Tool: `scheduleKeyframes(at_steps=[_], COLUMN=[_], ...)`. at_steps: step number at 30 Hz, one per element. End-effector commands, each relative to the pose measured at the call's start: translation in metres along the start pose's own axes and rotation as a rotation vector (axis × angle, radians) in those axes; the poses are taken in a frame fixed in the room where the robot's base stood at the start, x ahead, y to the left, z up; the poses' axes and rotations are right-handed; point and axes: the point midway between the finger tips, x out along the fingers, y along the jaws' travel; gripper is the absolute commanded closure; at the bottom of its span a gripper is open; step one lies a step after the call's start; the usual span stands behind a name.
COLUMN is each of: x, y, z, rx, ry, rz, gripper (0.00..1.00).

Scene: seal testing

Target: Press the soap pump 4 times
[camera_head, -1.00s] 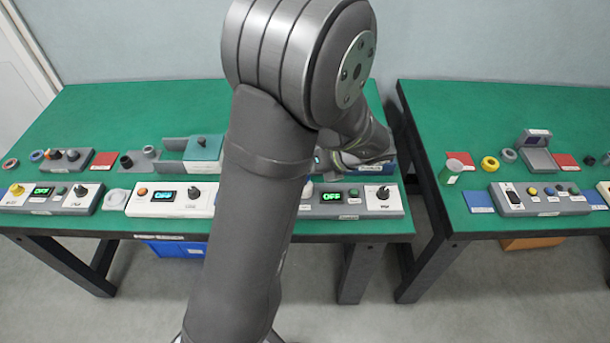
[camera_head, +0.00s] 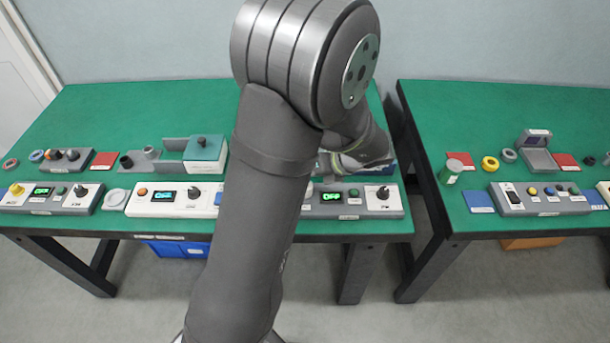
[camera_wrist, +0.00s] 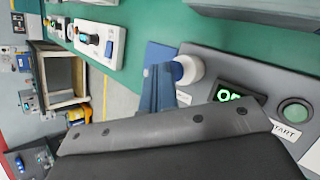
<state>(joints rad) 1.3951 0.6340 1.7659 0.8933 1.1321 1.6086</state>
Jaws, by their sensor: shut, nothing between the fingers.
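A white round piece with a dark blue top (camera_wrist: 187,69) stands at the end of a grey panel (camera_wrist: 205,60) in the wrist view. It may be the soap pump, but I cannot tell for sure. My gripper (camera_wrist: 160,72) shows there as two blue fingers, shut and empty. The fingertips appear just beside the white piece; I cannot tell whether they touch it. In the head view my arm hides the gripper, and only a bit of a white piece (camera_head: 309,190) shows beside the arm.
The grey panel has a lit display (camera_wrist: 240,95) and a green button (camera_wrist: 295,112). A blue mat (camera_wrist: 156,52) lies beside it. A white panel (camera_head: 165,203) stands to the left, with a green-lidded box (camera_head: 204,150) behind. A second table (camera_head: 500,90) stands right, across a gap.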

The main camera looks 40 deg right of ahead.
Motion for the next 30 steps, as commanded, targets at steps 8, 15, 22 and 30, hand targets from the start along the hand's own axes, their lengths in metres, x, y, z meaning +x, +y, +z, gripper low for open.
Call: scheduleKeyframes(at_steps=[8,15,22,30], x=[0.003,0.003,0.001,-0.011], y=[-0.002,-0.002,0.0,0.007], z=[-0.002,-0.002,-0.001,0.007], rx=[0.0,0.0,0.0,-0.002], ry=[0.001,0.001,0.001,0.001], rz=[0.0,0.0,0.0,-0.001], gripper=[1.0,1.0,1.0,1.0])
